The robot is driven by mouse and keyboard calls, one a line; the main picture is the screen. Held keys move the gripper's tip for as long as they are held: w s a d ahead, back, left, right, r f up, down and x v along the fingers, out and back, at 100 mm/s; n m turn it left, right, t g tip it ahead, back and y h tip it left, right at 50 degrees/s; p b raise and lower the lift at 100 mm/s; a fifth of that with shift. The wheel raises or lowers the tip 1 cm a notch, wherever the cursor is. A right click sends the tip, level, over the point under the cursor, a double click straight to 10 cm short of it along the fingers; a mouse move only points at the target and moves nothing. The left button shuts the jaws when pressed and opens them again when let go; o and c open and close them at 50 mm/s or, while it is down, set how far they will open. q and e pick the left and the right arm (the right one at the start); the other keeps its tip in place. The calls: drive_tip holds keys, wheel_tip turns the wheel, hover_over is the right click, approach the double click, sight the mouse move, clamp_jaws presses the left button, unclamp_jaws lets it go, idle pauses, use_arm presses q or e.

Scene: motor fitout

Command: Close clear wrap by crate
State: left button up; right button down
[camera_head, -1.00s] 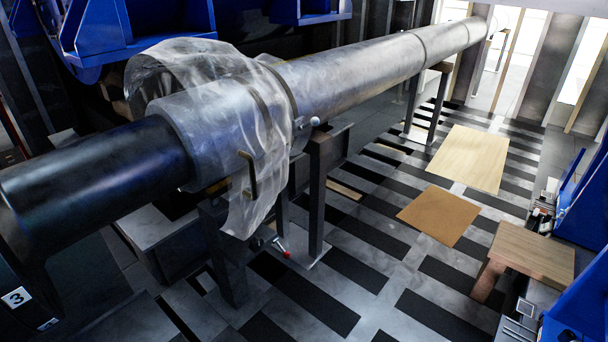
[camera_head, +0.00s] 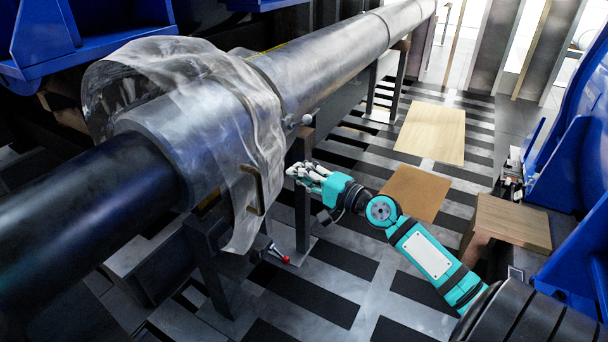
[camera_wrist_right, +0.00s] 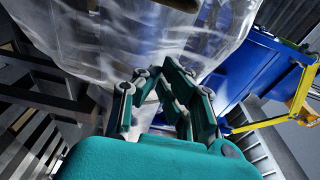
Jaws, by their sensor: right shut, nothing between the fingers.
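The clear wrap (camera_head: 205,95) is draped around the thick grey pipe section, with a raised sheet at the left and a flap hanging down at the front. A handle (camera_head: 257,190) sits on the hanging flap. My right gripper (camera_head: 297,172) is shut and empty, just right of the wrap and below the pipe in the head view. In the right wrist view, my right gripper (camera_wrist_right: 172,85) points at the translucent wrap (camera_wrist_right: 140,40), which fills the upper middle. Whether it touches the wrap cannot be told. My left gripper is not in view. No crate can be identified for certain.
A dark shaft (camera_head: 90,190) runs into the pipe (camera_head: 330,55). Steel stands (camera_head: 303,190) hold the pipe up. A wooden table (camera_head: 510,225) and blue machinery (camera_head: 575,135) are at the right. Flat boards (camera_head: 430,132) lie on the striped floor. Free floor lies right of the pipe.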

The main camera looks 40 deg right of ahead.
drive_tip(key=w+a+p, duration=0.4)
drive_tip(key=a, duration=0.1)
idle(0.4)
drive_tip(key=shift+f, duration=0.1)
drive_tip(key=shift+s, duration=0.1)
